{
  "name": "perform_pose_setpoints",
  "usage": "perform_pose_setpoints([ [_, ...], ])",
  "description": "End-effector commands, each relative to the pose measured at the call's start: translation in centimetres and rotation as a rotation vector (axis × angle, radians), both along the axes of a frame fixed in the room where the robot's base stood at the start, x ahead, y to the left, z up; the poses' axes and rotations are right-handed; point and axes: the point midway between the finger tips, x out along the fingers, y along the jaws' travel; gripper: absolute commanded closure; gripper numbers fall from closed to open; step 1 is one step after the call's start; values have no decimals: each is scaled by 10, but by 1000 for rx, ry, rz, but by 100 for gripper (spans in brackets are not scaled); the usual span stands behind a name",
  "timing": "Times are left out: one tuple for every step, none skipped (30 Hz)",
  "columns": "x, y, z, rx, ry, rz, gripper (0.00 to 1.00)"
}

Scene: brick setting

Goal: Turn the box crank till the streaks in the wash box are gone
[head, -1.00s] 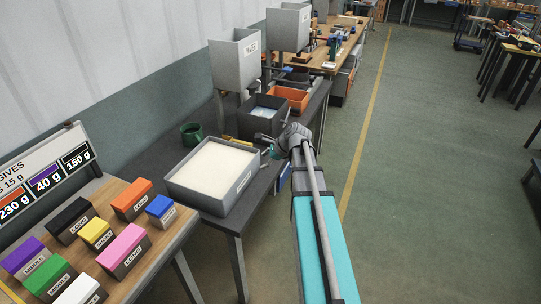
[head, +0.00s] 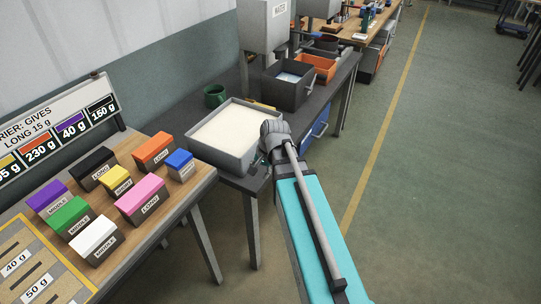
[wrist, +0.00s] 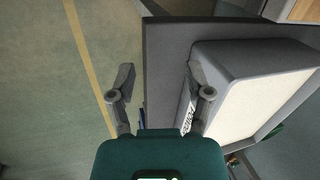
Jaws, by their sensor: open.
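The dark grey box (head: 290,98) under the hopper marked WATER (head: 265,27) holds something pale blue and looks like the wash box. Streaks inside it are too small to tell, and I cannot make out its crank. In the head view my arm's end is at the right front corner of a larger grey box (head: 222,160) filled with pale material, nearer than the dark box. My gripper (wrist: 160,95) is open and empty in the wrist view. Its right finger overlaps the labelled side of the large grey box; I cannot tell whether they touch.
The dark table's edge (wrist: 155,60) runs between my fingers. An orange bin (head: 318,68) and a green mug (head: 214,96) stand on this table. A wooden table with coloured blocks (head: 140,200) is at left. The floor (head: 430,170) to the right is clear.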

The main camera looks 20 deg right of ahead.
Motion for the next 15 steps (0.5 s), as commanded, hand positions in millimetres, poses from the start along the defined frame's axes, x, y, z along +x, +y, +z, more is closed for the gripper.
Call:
perform_pose_setpoints([
  [-14, 13, -12, -40, 3, 101, 35],
  [-20, 19, -15, -66, 7, 166, 35],
  [-28, 26, -20, -98, 12, 247, 35],
  [-34, 31, -23, -120, 15, 306, 35],
  [-39, 35, -26, -141, 19, 362, 35],
  [-46, 40, -29, -167, 25, 434, 35],
  [-51, 43, -32, -184, 29, 484, 35],
  [-55, 46, -34, -200, 33, 530, 35],
  [-60, 50, -36, -219, 39, 586, 35],
  [-63, 52, -37, -231, 43, 623, 35],
  [-66, 54, -39, -242, 46, 656, 35],
  [-70, 56, -40, -255, 50, 694, 35],
  [-72, 57, -40, -262, 53, 717, 35],
  [-73, 57, -41, -268, 55, 737, 35],
  [-75, 57, -41, -274, 58, 757, 35],
])
